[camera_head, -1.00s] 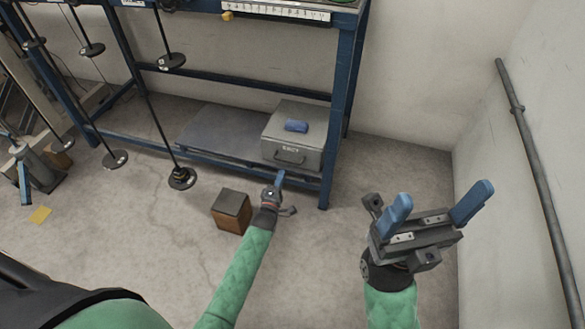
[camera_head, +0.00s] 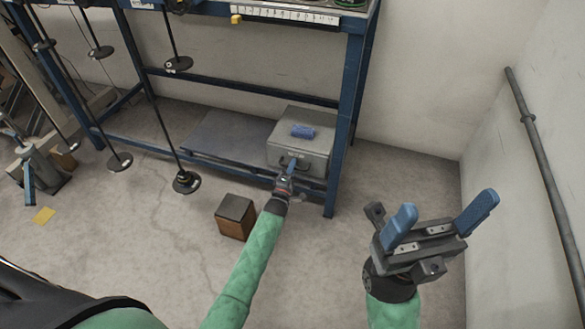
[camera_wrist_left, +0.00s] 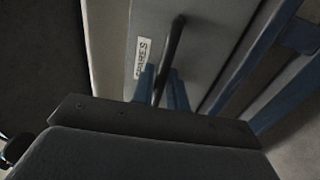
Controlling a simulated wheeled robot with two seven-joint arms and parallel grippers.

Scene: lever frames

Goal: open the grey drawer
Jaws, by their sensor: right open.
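The grey drawer is in a grey metal box (camera_head: 312,152) on the low shelf of the blue rack. Its front carries a white label and a dark bar handle, which shows large in the left wrist view (camera_wrist_left: 174,42). My left gripper (camera_head: 291,168) is at this front. In the left wrist view, the blue fingers (camera_wrist_left: 160,88) lie close together, one on each side of the handle bar. Whether they press on it cannot be told. The drawer looks shut. My right gripper (camera_head: 440,222) is open and empty, apart from the box at the right.
A blue object (camera_head: 303,131) lies on top of the box. A brown block with a dark top (camera_head: 236,216) stands on the floor left of my left forearm. The rack's blue post (camera_head: 343,130) is just right of the box. A pipe (camera_head: 540,170) runs along the right wall.

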